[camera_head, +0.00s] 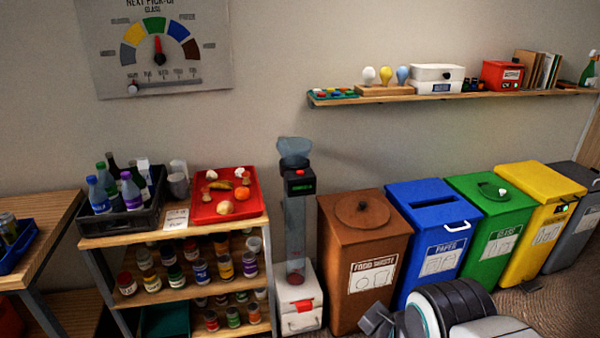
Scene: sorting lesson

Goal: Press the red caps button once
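A tall clear column (296,230) stands between the low shelf unit and the brown bin, with a grey funnel (293,147) on top. Its black head (300,185) has a small red button-like spot (299,172) on its upper face and a small green display on its front. No lettering is readable there, so I cannot confirm that this is the caps button. My gripper (376,320) shows partly at the bottom edge, in front of the brown bin, apart from the column and to its lower right. Its fingers are not clear enough to tell open from shut.
A white box (300,318) with a red flap is at the column's foot. The brown food waste bin (340,245) stands close on the right, followed by blue, green, yellow and grey bins. A shelf unit (108,240) with jars and a red tray (207,213) is left.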

